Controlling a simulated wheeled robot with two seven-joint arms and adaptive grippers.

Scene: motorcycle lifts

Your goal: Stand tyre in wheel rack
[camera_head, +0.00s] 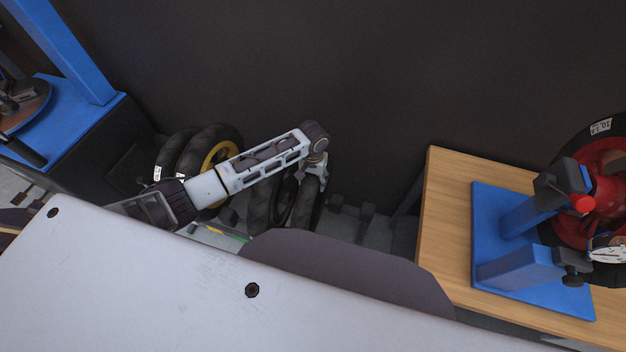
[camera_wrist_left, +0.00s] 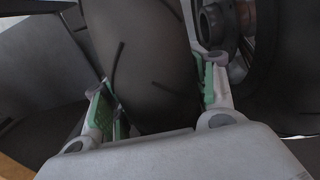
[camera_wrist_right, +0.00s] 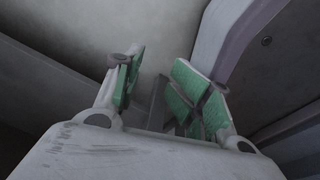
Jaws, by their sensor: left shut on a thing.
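My left gripper (camera_head: 313,178) reaches down in the head view and is shut on a black tyre (camera_head: 308,203). In the left wrist view the tread of this tyre (camera_wrist_left: 145,55) lies between the green finger pads (camera_wrist_left: 155,108). The tyre stands roughly upright at the grey wheel rack (camera_head: 375,234), close beside another dark tyre (camera_head: 263,203). Its lower part is hidden, so I cannot tell whether it sits in a slot. My right gripper (camera_wrist_right: 160,90) shows only in the right wrist view, with its green pads apart and nothing between them.
Tyres with a yellow-rimmed wheel (camera_head: 219,157) stand to the left. A wooden bench (camera_head: 440,205) at right carries a blue stand (camera_head: 520,262) with a red-hubbed wheel (camera_head: 592,195). A blue lift (camera_head: 75,110) is at far left. A dark wall (camera_head: 320,70) closes the back.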

